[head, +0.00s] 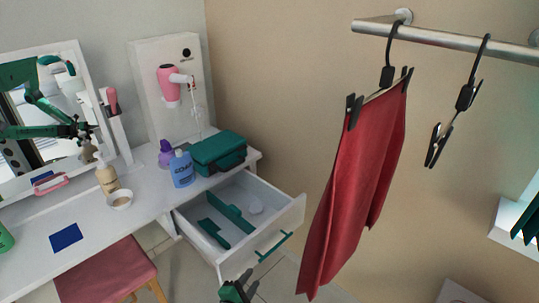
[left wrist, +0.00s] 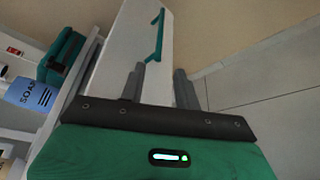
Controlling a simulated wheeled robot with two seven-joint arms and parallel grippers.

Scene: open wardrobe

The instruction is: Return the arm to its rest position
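My left gripper (head: 238,289) shows at the bottom edge of the head view, in front of and below the open drawer (head: 283,225). In the left wrist view its two dark fingers (left wrist: 160,88) stand apart with nothing between them. The drawer front (left wrist: 128,50) with its green handle (left wrist: 158,36) lies beyond the fingers, apart from them as far as I can tell. My right gripper is not in view.
The white dressing table (head: 135,205) holds a green case (head: 217,152), a blue soap bottle (head: 182,170) and a mirror. A pink stool (head: 105,271) stands in front. A red cloth (head: 357,185) hangs from the rail (head: 460,42) beside an empty clip hanger (head: 464,98).

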